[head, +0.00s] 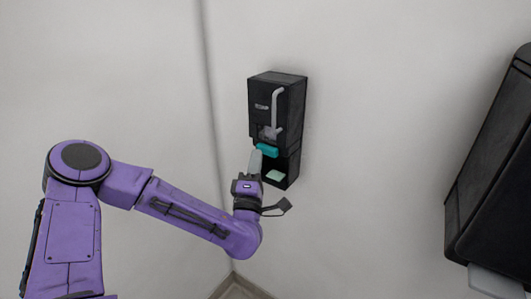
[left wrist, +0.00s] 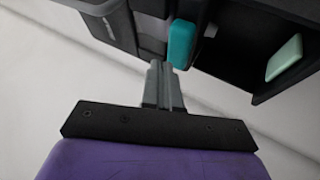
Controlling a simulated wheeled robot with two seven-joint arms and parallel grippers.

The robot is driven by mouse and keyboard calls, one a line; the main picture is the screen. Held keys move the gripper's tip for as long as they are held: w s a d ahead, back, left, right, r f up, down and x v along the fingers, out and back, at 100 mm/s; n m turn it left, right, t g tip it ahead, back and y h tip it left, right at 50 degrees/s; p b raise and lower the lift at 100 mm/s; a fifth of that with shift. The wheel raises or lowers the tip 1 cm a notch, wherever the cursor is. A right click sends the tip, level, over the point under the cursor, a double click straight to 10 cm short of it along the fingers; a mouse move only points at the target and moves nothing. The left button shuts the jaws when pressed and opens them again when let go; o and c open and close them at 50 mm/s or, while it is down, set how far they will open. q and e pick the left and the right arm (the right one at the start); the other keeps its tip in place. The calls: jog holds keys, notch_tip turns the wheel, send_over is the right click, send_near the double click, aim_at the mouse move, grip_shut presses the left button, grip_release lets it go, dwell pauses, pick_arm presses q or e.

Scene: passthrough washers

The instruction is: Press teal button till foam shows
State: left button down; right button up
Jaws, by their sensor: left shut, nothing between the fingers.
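A black wall dispenser (head: 274,102) hangs on the pale wall and has a teal button (head: 267,150) low on its front. The teal button also shows in the left wrist view (left wrist: 181,44). A pale green block or pad (head: 275,176) sits in the dispenser's lower recess; it shows at the right in the left wrist view (left wrist: 284,58). My left gripper (head: 256,158) is shut and empty, its fingertips just below and beside the teal button. I cannot tell whether they touch it. I see no clear foam. My right gripper is not in view.
A grey bent lever or tube (head: 276,108) runs down the dispenser's front. A large black wall unit (head: 490,165) stands at the right edge with a pale piece under it. The wall between them is bare. A wall corner runs down left of the dispenser.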

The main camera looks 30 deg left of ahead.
pick_arm(q)
jog(key=s+b, duration=0.1)
jog(key=s, duration=0.4)
jog(key=shift+a, duration=0.2)
dwell(1.0)
jog(key=s+d+f+m+g+h, duration=0.25)
jog(key=f+m+g+h, duration=0.2)
jog(key=f, duration=0.85)
jog(key=s+d+f+m+g+h, duration=0.2)
jog(key=d+f+m+g+h, duration=0.25)
jog(key=f, duration=0.85)
jog(key=s+a+f+m+g+y, duration=0.1)
jog(key=s+a+f+m+g, duration=0.1)
jog(key=s+f, duration=0.6)
jog(key=s+a+f+m+g+y, duration=0.2)
jog(key=s+f+g, duration=0.5)
jog(key=s, duration=0.8)
jog(key=a+f+m, duration=0.1)
jog(key=m, duration=0.1)
jog(key=shift+s+f+m+g+y, duration=0.3)
jog(key=shift+s+f+m, duration=0.05)
jog(key=shift+f+m, duration=0.05)
